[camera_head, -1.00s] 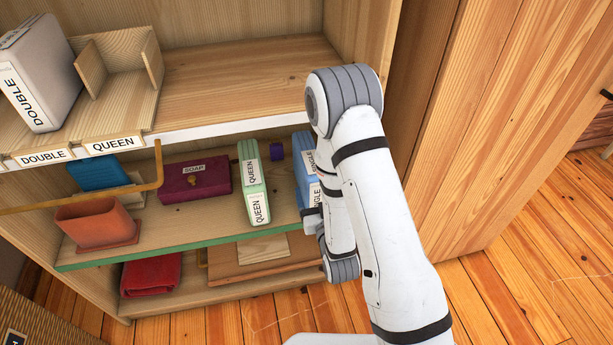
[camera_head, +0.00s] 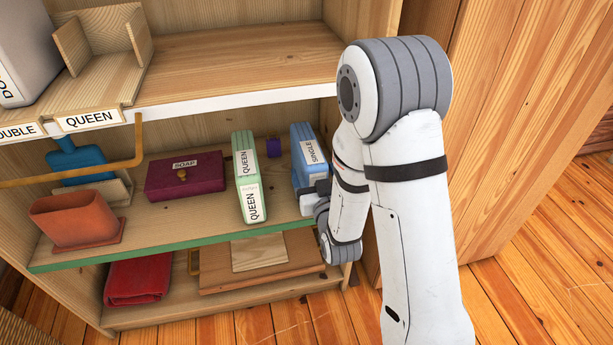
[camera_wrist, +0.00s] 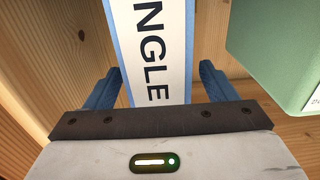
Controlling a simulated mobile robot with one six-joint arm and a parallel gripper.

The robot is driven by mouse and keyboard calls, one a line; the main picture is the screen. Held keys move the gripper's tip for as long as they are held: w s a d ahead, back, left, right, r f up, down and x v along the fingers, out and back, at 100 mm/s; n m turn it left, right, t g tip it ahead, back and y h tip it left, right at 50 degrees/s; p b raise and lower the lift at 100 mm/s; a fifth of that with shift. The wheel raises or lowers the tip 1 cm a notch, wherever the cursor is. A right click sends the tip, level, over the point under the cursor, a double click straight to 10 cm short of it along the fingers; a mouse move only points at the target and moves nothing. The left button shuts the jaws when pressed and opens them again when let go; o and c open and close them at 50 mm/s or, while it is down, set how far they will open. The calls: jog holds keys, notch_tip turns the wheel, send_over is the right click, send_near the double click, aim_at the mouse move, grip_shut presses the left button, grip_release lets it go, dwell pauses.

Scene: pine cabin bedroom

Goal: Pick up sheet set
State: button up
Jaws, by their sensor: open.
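A blue sheet set labelled SINGLE (camera_head: 308,150) stands upright on the middle shelf at its right end. In the wrist view its label (camera_wrist: 158,50) faces me. My gripper (camera_wrist: 160,86) is open, with one blue finger on each side of the set. A gap shows at the right finger; I cannot tell whether the left one touches. In the head view my arm hides part of the set. A green QUEEN set (camera_head: 245,178) stands to its left, and its edge (camera_wrist: 275,50) shows at the right of the wrist view. A white DOUBLE set (camera_head: 28,50) is on the upper shelf.
A purple SOAP box (camera_head: 186,175), a terracotta pot (camera_head: 75,219) and a blue item (camera_head: 80,162) share the middle shelf. A red folded cloth (camera_head: 137,279) lies below. The shelf's side wall (camera_wrist: 50,60) is close to my gripper.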

jog(key=shift+w+f+b, duration=0.15)
jog(key=shift+f+b, duration=0.05)
jog(key=shift+b, duration=0.65)
jog(key=shift+r+x, duration=0.25)
jog(key=shift+x, duration=0.85)
jog(key=shift+c, duration=0.5)
jog(key=c, duration=1.4)
